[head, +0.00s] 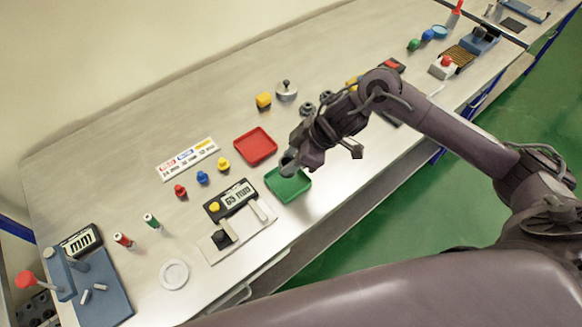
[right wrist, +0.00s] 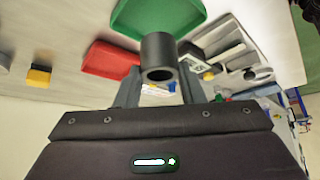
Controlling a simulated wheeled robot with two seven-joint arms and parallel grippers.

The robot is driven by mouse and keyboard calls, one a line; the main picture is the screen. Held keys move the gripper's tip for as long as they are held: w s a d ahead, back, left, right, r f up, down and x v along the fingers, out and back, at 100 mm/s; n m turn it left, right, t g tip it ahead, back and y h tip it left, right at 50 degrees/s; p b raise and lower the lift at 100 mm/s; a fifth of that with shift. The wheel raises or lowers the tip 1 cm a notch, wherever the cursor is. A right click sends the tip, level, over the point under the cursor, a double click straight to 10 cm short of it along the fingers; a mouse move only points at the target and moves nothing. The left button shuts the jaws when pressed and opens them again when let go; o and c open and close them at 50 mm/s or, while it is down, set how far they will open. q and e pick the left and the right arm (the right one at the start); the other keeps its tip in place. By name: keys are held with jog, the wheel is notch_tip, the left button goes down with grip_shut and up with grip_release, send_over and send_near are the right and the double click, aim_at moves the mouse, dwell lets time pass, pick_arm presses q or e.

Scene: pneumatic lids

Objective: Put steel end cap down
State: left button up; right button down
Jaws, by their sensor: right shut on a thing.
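The steel end cap is a short grey hollow cylinder. It shows in the right wrist view (right wrist: 158,52) between my fingers, its open end facing the camera. My right gripper (right wrist: 158,92) is shut on it. In the head view the right gripper (head: 291,161) holds the cap above the table, over the far left part of the green tray (head: 300,192). The green tray also shows beyond the cap in the right wrist view (right wrist: 185,14). My left gripper is not in view.
A red tray (head: 255,147) lies beyond the green one. A gauge with a display (head: 236,198) stands left of the green tray. The table's front edge is close.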

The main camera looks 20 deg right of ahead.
notch_tip(320, 180, down, 4)
jog(key=shift+a, duration=0.1)
jog(key=shift+f, duration=0.35)
jog(key=shift+f, duration=0.1)
jog(key=c, duration=0.9)
grip_release()
jog(key=shift+c, duration=0.2)
jog(key=shift+r, duration=0.25)
jog(key=b+v, duration=0.1)
jog(key=v, duration=1.1)
jog(key=shift+f, duration=0.15)
